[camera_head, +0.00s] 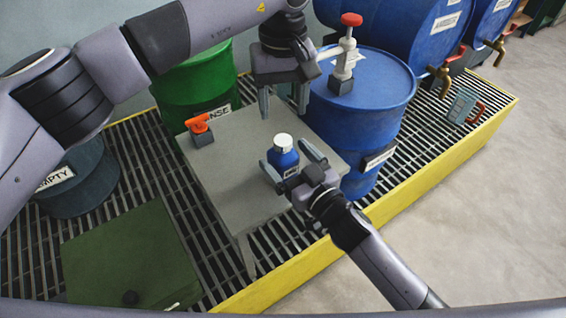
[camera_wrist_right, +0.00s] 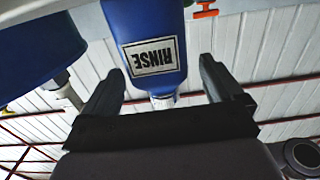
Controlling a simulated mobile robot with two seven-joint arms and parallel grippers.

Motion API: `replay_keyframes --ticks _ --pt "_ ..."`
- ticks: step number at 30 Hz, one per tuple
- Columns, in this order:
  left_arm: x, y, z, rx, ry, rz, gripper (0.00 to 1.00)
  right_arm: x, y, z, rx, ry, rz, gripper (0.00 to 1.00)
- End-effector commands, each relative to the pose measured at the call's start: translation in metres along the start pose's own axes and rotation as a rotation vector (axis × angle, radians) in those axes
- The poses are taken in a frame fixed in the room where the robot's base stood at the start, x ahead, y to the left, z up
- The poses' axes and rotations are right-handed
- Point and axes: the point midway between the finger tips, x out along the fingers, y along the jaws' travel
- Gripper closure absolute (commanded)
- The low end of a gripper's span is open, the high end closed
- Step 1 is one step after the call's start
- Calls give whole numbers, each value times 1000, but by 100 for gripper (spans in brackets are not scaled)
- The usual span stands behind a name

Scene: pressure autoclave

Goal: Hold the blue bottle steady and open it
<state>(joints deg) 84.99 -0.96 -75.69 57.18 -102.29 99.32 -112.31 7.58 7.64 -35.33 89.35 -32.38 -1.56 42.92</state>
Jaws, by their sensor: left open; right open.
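The blue bottle (camera_head: 283,160) stands upright on the grey board (camera_head: 232,187), with its white cap (camera_head: 284,141) on. In the right wrist view the bottle (camera_wrist_right: 150,20) appears upside down, with a RINSE label and the white cap (camera_wrist_right: 162,102). My right gripper (camera_head: 286,154) is open, with one finger on each side of the bottle; I cannot tell whether they touch it. My left gripper (camera_head: 284,102) is open and empty, pointing down above and behind the bottle.
A green drum (camera_head: 195,92) and a blue drum (camera_head: 352,115) with a red-handled white pump (camera_head: 346,56) stand behind. An orange-handled part (camera_head: 202,130) sits on the board's left. A green lid (camera_head: 130,262) lies lower left. The grating has a yellow edge (camera_head: 440,165).

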Motion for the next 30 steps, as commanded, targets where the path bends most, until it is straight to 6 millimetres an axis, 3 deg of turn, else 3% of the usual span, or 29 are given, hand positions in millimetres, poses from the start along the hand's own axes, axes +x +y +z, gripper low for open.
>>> replay_keyframes --ticks 6,16,17,25,30 --pt "0 0 0 0 -1 2 41 18 0 0 1 0 0 6" --pt "0 0 0 -1 -2 2 41 22 0 0 1 0 0 6" --pt "0 0 0 -1 -2 2 41 22 0 0 1 0 0 10" --pt "0 0 0 -1 -2 2 41 22 0 0 1 -1 0 98" --pt "0 0 0 68 -2 2 41 22 0 0 1 -1 1 100"
